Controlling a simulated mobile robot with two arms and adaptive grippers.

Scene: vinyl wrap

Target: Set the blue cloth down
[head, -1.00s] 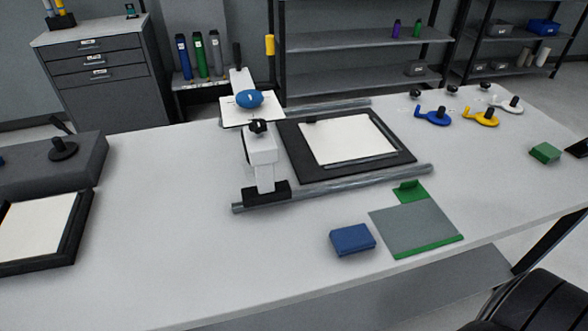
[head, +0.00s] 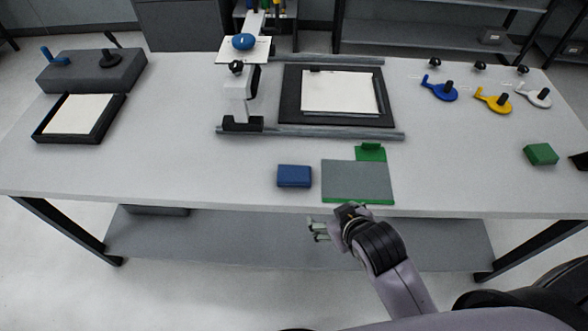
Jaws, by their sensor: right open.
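The blue cloth (head: 294,176) is a folded, block-like pad. It lies flat on the white table near the front edge, just left of the grey and green mat. My right gripper (head: 316,231) is open and empty. It is in front of the table's front edge, below and slightly right of the cloth in the picture, and apart from it. My left gripper is not in view.
A grey mat with green edging (head: 357,181) lies right of the cloth. Behind stands a press with a rail (head: 310,133) and a framed white sheet (head: 343,93). A green block (head: 541,154) sits at right. The table's left front (head: 150,172) is clear.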

